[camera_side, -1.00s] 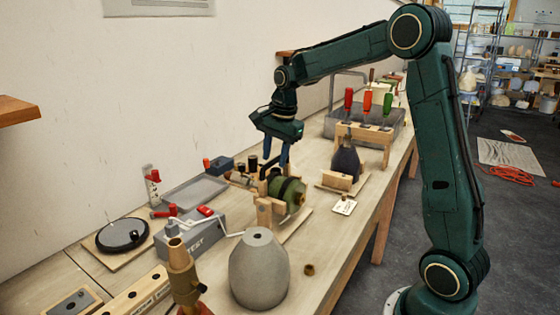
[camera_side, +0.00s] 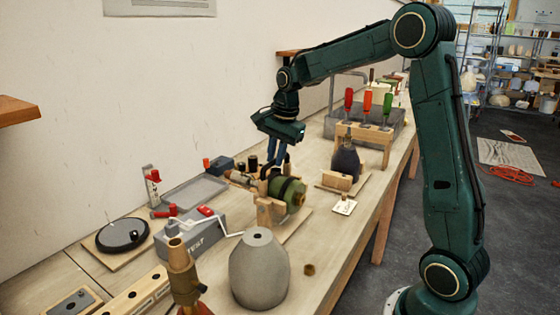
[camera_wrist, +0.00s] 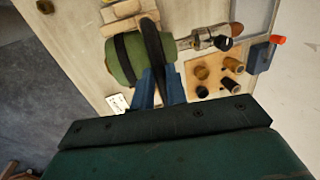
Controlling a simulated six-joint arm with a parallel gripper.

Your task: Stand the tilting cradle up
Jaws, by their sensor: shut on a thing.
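The tilting cradle (camera_side: 266,210) is a pale wooden frame on a board in the middle of the bench. A green lamp body (camera_side: 296,195) with black bands lies on its side in it, and a metal neck points toward the wall. The green body also shows in the wrist view (camera_wrist: 125,60). A black curved bar (camera_wrist: 152,42) arches over the body. My gripper (camera_side: 276,166) reaches down from above, its blue fingers shut on this bar; they also show in the wrist view (camera_wrist: 158,92). The exact contact is partly hidden.
A grey cone-like body (camera_side: 259,270) stands in front. A grey crank box (camera_side: 192,235) is at the left and a dark vase-shaped piece (camera_side: 345,165) at the right. A screwdriver rack (camera_side: 366,130) stands behind. A wooden block with dark pegs (camera_wrist: 215,72) lies close by the neck.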

